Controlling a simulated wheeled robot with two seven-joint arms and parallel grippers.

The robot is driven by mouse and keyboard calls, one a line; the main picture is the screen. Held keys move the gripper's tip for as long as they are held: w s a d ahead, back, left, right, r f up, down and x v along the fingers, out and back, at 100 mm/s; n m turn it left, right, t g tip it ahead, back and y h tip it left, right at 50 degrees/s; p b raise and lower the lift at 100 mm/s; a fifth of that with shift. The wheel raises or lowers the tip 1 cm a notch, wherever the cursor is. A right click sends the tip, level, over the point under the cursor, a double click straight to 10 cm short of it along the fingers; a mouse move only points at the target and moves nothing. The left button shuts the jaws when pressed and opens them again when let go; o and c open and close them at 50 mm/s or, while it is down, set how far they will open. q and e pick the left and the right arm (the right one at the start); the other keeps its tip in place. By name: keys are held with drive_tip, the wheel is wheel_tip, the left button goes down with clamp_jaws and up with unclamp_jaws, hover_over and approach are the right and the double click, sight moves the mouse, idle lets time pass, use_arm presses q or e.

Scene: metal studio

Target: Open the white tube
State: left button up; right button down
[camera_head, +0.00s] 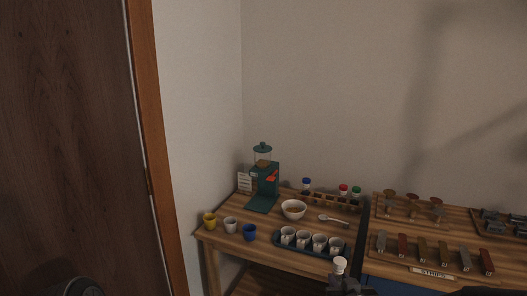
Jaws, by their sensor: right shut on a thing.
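The white-capped tube (340,265) stands upright at the bottom edge of the view, in front of the table. My right gripper (345,288) is shut on it from below the cap. The gripper is dark and partly cut off by the bottom edge. The lower part of the tube is hidden by the gripper and the frame edge. The cap looks seated on top of the tube.
A wooden table holds a green dispenser (265,185), a white bowl (293,210), a spoon (333,220) and a dark tray (279,246) of several cups. A rack with capped tubes (343,188) stands behind. Tools (422,247) on wooden stands are at right.

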drive_tip(key=shift+r, duration=0.65)
use_arm(q)
drive_tip(key=shift+r, duration=0.6)
use_arm(e)
drive_tip(key=shift+f, duration=0.1)
drive_tip(key=s+a+f+n+g+y, duration=0.1)
drive_tip(key=s+a+f+n+y, duration=0.2)
drive_tip(key=a, duration=0.4)
drive_tip(key=s+a+f+n+g+y, duration=0.2)
drive_tip(key=s+a+f+n+y, duration=0.1)
drive_tip(key=s+a+n+y, duration=0.2)
drive_tip(key=s+a, duration=0.2)
drive_tip(key=a, duration=0.1)
drive_tip(key=shift+s+a+f+y, duration=0.25)
drive_tip(key=shift+f+y, duration=0.1)
drive_tip(key=shift+y, duration=0.05)
